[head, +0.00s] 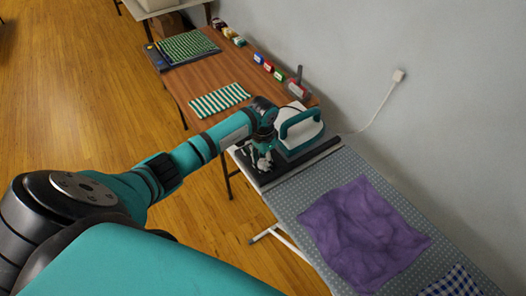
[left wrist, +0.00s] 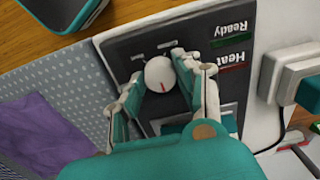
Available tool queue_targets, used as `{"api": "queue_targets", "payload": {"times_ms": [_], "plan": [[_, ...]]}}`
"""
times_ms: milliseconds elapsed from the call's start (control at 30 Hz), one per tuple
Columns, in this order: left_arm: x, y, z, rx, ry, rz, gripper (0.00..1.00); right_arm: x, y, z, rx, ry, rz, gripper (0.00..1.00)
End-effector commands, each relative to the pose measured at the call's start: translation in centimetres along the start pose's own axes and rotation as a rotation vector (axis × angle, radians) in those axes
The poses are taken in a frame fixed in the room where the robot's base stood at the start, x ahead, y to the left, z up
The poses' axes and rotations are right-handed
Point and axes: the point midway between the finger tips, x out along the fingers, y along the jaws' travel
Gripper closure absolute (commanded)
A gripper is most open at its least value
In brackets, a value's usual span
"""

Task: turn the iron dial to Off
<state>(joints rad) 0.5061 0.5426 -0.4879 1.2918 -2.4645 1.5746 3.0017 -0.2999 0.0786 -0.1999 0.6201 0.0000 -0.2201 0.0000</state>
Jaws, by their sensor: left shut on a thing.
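The dial (left wrist: 158,72) is a round white knob with a red mark, on a dark control panel (left wrist: 122,48) that carries the words Ready and Heat. The small labels around the dial are too small to read. In the left wrist view the red mark lies on the dial's lower part. My left gripper (left wrist: 157,78) is shut on the dial, one finger on each side. In the head view my left gripper (head: 263,158) is over the panel end of the ironing board, and hides the dial. The teal and white iron (head: 299,126) stands just beyond it. My right gripper is not in view.
A purple cloth (head: 362,232) lies on the dotted ironing board (head: 290,198), with a blue checked cloth (head: 455,283) nearer. A brown table (head: 186,84) behind holds a striped cloth (head: 219,99) and several small coloured items. A white cord runs to the wall socket (head: 398,75).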

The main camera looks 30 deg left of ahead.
Motion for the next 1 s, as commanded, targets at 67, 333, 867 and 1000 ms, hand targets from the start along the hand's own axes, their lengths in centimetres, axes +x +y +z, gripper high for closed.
{"api": "queue_targets", "payload": {"times_ms": [67,333,867,1000], "plan": [[-0.37,-0.27,-0.17,-0.010,0.007,-0.005,0.99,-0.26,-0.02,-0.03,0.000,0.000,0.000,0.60],[-0.30,-0.32,-0.20,-0.013,0.008,-0.006,0.99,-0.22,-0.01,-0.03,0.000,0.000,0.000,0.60],[-0.13,-0.10,-0.08,-0.009,0.003,-0.002,0.43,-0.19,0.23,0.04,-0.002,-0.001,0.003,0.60],[-1.00,-0.09,-0.12,-0.009,0.005,-0.002,0.43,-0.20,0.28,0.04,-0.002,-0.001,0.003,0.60]]}}
